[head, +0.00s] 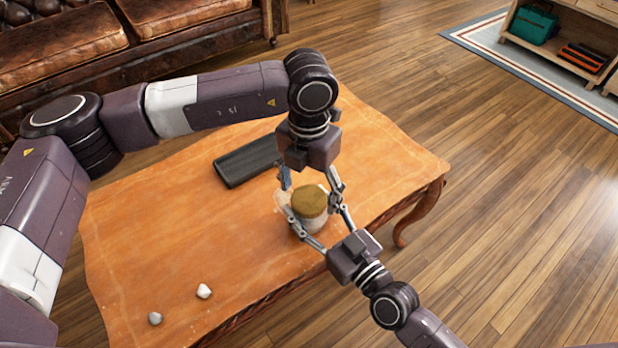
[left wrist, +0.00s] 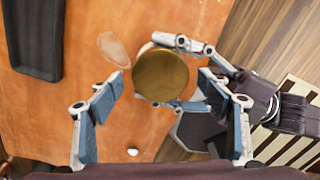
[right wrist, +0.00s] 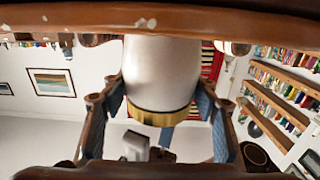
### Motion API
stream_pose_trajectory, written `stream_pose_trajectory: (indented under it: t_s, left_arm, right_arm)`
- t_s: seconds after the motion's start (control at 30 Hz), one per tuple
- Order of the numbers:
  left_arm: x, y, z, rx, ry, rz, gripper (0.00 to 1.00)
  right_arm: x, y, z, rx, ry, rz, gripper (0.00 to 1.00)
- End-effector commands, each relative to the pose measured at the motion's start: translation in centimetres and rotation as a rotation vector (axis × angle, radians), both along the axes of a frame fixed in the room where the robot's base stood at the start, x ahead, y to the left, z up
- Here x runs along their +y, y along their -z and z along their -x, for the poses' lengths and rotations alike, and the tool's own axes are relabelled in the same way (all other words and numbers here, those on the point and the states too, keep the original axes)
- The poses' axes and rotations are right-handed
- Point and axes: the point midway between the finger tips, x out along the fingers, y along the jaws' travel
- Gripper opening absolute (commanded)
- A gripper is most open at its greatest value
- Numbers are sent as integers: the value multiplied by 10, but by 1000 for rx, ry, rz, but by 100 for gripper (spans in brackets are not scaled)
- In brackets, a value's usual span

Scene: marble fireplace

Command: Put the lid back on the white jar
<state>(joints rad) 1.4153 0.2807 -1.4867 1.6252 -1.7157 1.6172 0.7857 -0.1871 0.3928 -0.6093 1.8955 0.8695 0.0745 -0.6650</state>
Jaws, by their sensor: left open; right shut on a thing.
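The white jar (right wrist: 160,70) stands upright near the table's right front edge. It looks upside down in the right wrist view, with the gold-brown round lid (right wrist: 160,116) at its mouth. From above, the lid (left wrist: 160,75) covers the jar's top; I see no clear gap beneath it. My right gripper (right wrist: 162,95) is shut on the jar, one finger on each side. My left gripper (left wrist: 162,78) is open above the lid, its fingers on either side and apart from it. In the head view the lid (head: 309,201) shows between both grippers' fingers.
A dark rectangular tray (head: 247,161) lies behind the jar. A pale flat oval piece (left wrist: 114,49) lies beside the jar. Two small whitish stones (head: 204,291) (head: 155,318) are at the table's front. The left side of the table (head: 150,220) is clear.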

Motion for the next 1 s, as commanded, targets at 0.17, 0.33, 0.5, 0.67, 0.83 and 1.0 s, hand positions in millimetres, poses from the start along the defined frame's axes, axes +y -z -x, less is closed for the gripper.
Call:
stream_pose_trajectory:
  t_s: [0.17,0.33,0.5,0.67,0.83,1.0]
  left_arm:
    - [0,10,0,0,0,0,71]
    - [0,10,0,-1,0,1,71]
    - [0,10,0,0,0,0,62]
    - [0,10,0,0,0,0,45]
    - [0,10,0,-1,0,-1,27]
    - [0,10,0,-1,73,-1,28]
  right_arm:
    - [0,-2,-1,-3,1,-2,0]
    - [0,-2,-1,-3,1,-2,0]
    - [0,-2,-1,-3,1,-2,0]
    - [0,-2,-1,-3,1,-2,0]
    - [0,-2,-1,-3,1,-2,0]
    - [0,-2,0,-3,1,-2,0]
